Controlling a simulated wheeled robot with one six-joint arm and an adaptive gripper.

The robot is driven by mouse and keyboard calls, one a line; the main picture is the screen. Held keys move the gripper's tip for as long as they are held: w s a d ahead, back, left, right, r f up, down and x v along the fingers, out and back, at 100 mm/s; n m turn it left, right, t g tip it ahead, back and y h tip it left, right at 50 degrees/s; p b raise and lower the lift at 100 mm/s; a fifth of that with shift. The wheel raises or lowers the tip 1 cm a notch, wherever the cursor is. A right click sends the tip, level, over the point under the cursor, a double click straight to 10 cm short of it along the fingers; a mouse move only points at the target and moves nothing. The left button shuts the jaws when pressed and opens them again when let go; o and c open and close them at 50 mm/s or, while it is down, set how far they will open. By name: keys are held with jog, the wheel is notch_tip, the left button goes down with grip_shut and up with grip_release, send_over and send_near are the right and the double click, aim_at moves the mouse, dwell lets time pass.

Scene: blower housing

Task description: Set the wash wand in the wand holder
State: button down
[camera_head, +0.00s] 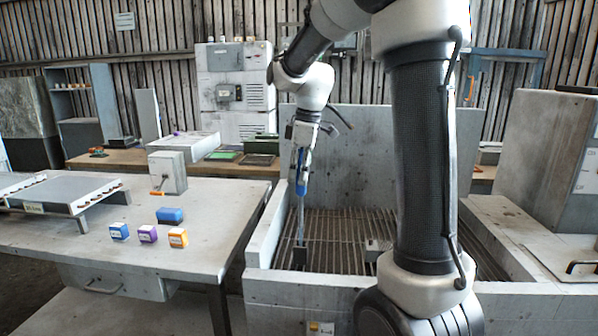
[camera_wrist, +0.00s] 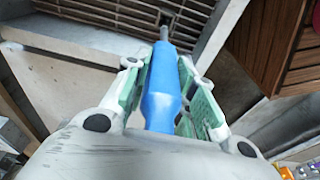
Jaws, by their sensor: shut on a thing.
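The wash wand has a blue handle (camera_head: 301,184) and a thin grey shaft (camera_head: 301,222). It hangs nearly upright over the slatted wash basin. My gripper (camera_head: 302,150) is shut on the blue handle. The wrist view shows the handle (camera_wrist: 161,92) between the green-padded fingers of my gripper (camera_wrist: 160,75), with the shaft end pointing at the grating. A small dark block (camera_head: 300,258), perhaps the wand holder, stands on the grating below the shaft. I cannot tell whether the shaft's lower end is inside, behind or above it.
The basin's grey walls (camera_head: 258,232) surround the grating (camera_head: 340,228). A small grey block (camera_head: 377,247) stands to the right inside. The table (camera_head: 205,215) on the left holds several small boxes (camera_head: 148,234) and a blue block (camera_head: 170,215).

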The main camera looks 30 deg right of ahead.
aim_at(299, 198)
jog(key=shift+f, duration=3.85)
jog(key=shift+f, duration=1.05)
jog(key=shift+f, duration=0.9)
